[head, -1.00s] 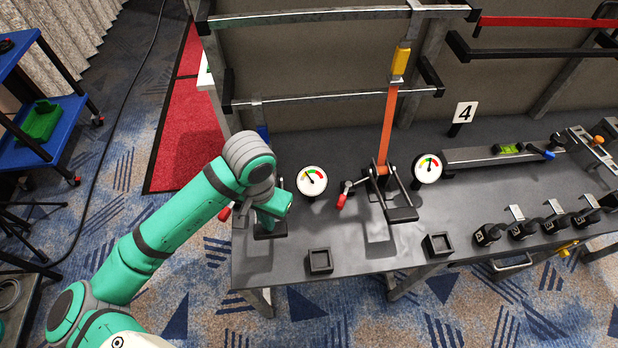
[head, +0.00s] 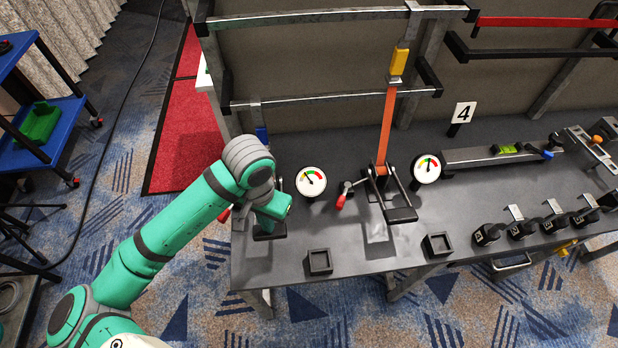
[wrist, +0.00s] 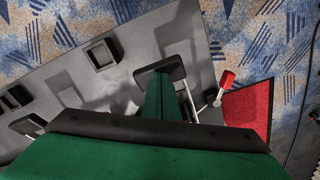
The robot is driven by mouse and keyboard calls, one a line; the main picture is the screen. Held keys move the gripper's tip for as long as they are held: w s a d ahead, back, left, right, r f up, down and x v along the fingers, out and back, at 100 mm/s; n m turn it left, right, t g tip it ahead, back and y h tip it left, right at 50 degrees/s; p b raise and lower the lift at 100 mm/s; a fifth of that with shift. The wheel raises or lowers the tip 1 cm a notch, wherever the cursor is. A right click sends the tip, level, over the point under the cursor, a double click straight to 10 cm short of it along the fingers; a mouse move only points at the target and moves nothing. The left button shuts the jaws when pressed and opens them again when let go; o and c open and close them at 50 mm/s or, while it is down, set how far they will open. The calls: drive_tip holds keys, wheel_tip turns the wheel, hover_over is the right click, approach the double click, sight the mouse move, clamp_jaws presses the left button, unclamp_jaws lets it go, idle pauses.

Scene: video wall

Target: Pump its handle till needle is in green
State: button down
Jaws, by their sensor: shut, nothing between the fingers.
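A pump on the bench has a black handle frame, which shows below my gripper in the head view (head: 268,235) and at the fingertips in the wrist view (wrist: 176,65). My gripper (head: 282,207) is shut and empty, right over this handle; its green fingers also show in the wrist view (wrist: 163,85). I cannot tell if they touch it. The arm hides most of the pump. The round white gauge (head: 311,181) stands just right of it, its needle pointing up and left, close to the green part. A red-tipped lever (wrist: 226,78) sits beside the pump.
A second pump with a black handle (head: 401,214), red-tipped lever (head: 341,202) and gauge (head: 427,168) stands to the right, by an upright orange bar (head: 386,125). Small black square trays (head: 319,262) line the front edge. Metal rails (head: 330,98) run behind.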

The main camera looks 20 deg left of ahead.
drive_tip(key=shift+f, duration=4.4)
drive_tip(key=shift+r, duration=4.75)
